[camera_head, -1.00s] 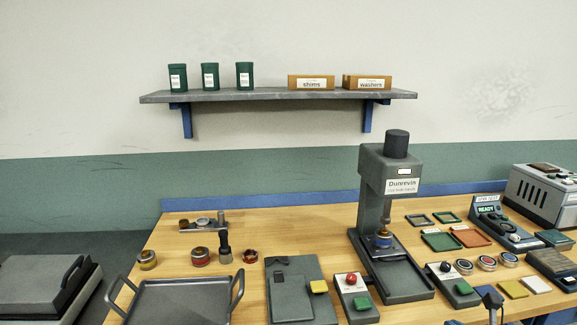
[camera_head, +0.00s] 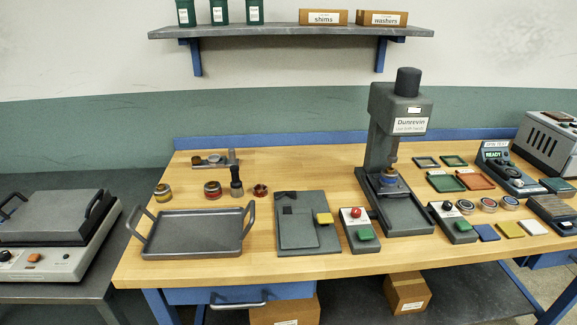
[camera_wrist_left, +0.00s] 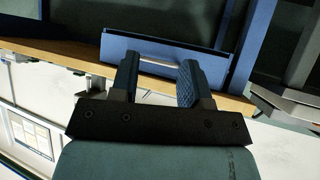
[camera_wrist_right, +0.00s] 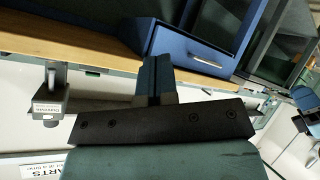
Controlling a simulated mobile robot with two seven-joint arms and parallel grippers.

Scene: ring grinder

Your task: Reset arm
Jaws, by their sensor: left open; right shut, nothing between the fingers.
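My left gripper (camera_wrist_left: 158,82) shows in the left wrist view with its two fingers apart and nothing between them. A blue drawer front (camera_wrist_left: 165,55) and the wooden table edge lie beyond it. My right gripper (camera_wrist_right: 155,75) shows in the right wrist view with its fingers together and nothing held. A blue drawer (camera_wrist_right: 190,45) is beyond it to the right. Neither gripper shows in the head view, and no arm crosses the workbench (camera_head: 300,262) there.
On the bench stand a grey press (camera_head: 400,125), a handled tray (camera_head: 195,232), a grey plate fixture (camera_head: 300,225) and a button box (camera_head: 358,230). A grey machine (camera_head: 50,235) stands at left. A shelf (camera_head: 290,33) hangs on the wall. Cardboard boxes (camera_head: 407,292) sit below the bench.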

